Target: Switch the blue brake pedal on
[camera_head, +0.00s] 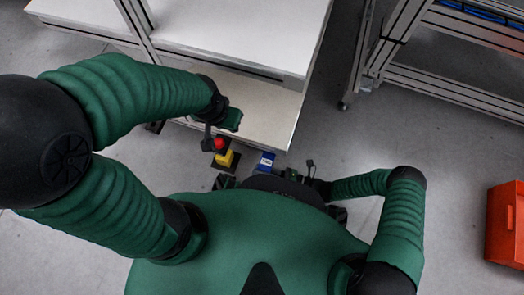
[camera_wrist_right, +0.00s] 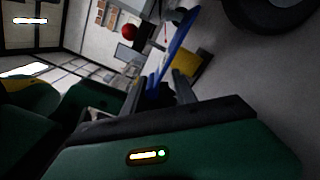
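The blue brake pedal (camera_head: 265,161) is low on the floor in front of my body, right of a yellow block. In the right wrist view a long thin blue part (camera_wrist_right: 178,45), apparently the pedal's edge, runs up from between my fingers. My right gripper (camera_wrist_right: 158,88) has its fingers apart, one on each side of the blue part's near end; contact is unclear. In the head view my right gripper (camera_head: 311,168) is small and dark, right of the pedal. My left gripper (camera_head: 211,139) is up and left of the pedal; its fingers are not clear.
A red knob (camera_head: 219,143) and a yellow block (camera_head: 226,158) are left of the pedal. A white table (camera_head: 265,105) stands ahead, a metal frame (camera_head: 440,85) at upper right, and an orange box (camera_head: 506,225) at the right edge. Open floor lies between them.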

